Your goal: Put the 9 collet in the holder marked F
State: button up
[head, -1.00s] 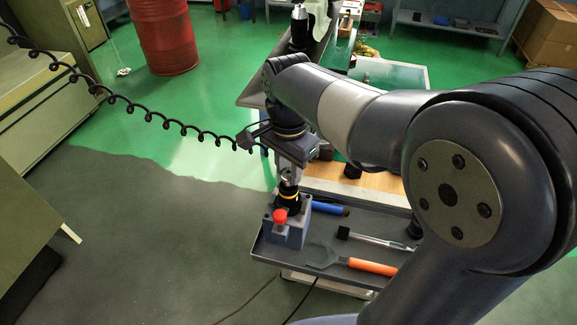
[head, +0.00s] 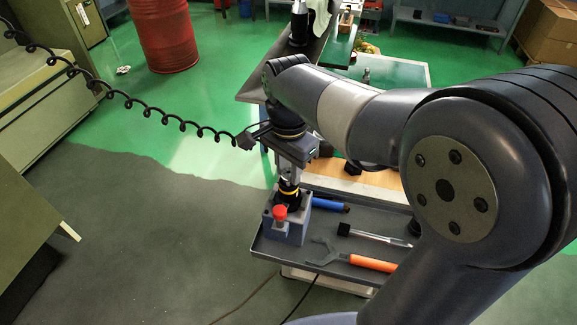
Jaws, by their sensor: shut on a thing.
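My gripper (head: 290,174) points down over the grey block (head: 290,228) on the tray of the cart. It is shut on a small metallic piece, probably a collet; its number cannot be read and the fingers mostly hide it. Directly below is a dark holder (head: 287,196) with a yellow ring, upright in the block. I cannot tell whether the piece touches the holder. A red knob (head: 280,213) is on the block's front. No letter F is legible. Another holder (head: 298,25) stands upright on the far bench.
The grey tray (head: 268,250) holds an open-ended wrench with an orange handle (head: 372,263), a black-headed tool (head: 375,236) and a blue-handled tool (head: 329,205). A coiled black cable (head: 150,110) hangs to the left. Floor left of the cart is clear.

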jog(key=shift+f, duration=0.35)
dwell(0.5)
jog(key=o, duration=1.1)
notch_tip(320, 180, up, 11)
jog(key=shift+f, duration=0.15)
notch_tip(320, 180, down, 11)
jog(key=shift+r, duration=0.25)
dwell(0.3)
